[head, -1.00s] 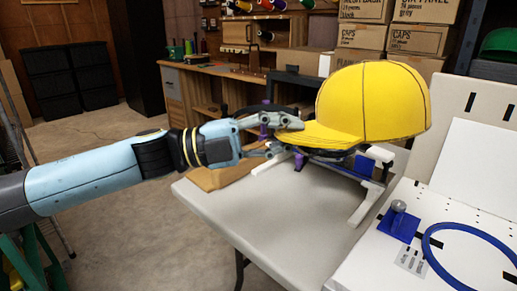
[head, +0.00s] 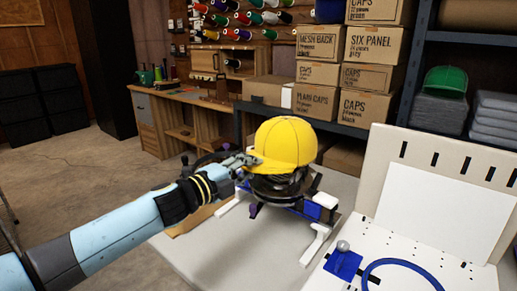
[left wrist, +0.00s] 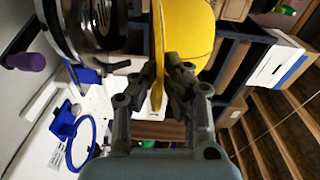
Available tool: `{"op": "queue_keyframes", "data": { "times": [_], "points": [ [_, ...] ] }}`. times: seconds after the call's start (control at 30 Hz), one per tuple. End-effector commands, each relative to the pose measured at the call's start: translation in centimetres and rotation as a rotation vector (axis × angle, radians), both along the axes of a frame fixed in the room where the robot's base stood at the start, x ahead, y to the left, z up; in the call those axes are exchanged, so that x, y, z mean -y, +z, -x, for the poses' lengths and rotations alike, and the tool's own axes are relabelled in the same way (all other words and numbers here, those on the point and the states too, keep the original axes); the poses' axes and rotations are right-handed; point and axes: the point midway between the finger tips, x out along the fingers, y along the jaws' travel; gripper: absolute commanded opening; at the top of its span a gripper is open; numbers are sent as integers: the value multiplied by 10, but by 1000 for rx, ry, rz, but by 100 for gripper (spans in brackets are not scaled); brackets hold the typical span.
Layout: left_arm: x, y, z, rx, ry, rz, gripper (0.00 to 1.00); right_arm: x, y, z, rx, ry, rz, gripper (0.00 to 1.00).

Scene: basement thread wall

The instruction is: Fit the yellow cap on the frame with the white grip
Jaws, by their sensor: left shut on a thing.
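My left gripper (head: 243,163) is shut on the brim of the yellow cap (head: 287,140). The cap is upright, crown up, with its brim toward the left. In the left wrist view the cap (left wrist: 188,32) is pinched between the fingers (left wrist: 168,85). A dark round frame (head: 278,188) is directly below the cap; the wrist view shows this frame (left wrist: 88,28) with a gap beside the brim. Whether the cap's lower edge touches it is hidden. A purple grip (left wrist: 25,62) shows near it; I cannot make out a white grip clearly. My right gripper is out of view.
The frame is at a blue and white stand (head: 318,208) on the grey table (head: 190,250). A white board with a blue hoop (head: 400,262) and a blue block (head: 343,263) is at right. Boxes (head: 318,73) and a shelf with a green cap (head: 445,80) are behind.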

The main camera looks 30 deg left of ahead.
Motion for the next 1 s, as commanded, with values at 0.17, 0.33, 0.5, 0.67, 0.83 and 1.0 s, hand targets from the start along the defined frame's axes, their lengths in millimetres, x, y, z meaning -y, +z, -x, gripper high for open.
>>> {"op": "queue_keyframes", "data": {
  "times": [0.17, 0.33, 0.5, 0.67, 0.83, 1.0],
  "points": [
    [-7, 15, -16, -20, 86, -21, 0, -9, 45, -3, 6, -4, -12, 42],
    [-8, 15, -21, -30, 112, -39, 0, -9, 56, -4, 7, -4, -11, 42],
    [-8, 6, -22, -32, 116, -45, 0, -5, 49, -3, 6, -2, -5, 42],
    [-8, -8, -22, -32, 116, -46, 0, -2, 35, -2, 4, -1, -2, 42],
    [-8, -27, -22, -32, 116, -46, 0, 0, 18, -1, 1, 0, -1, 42],
    [-8, -37, -22, -31, 116, -44, 0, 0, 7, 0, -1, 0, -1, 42]
  ]
}}
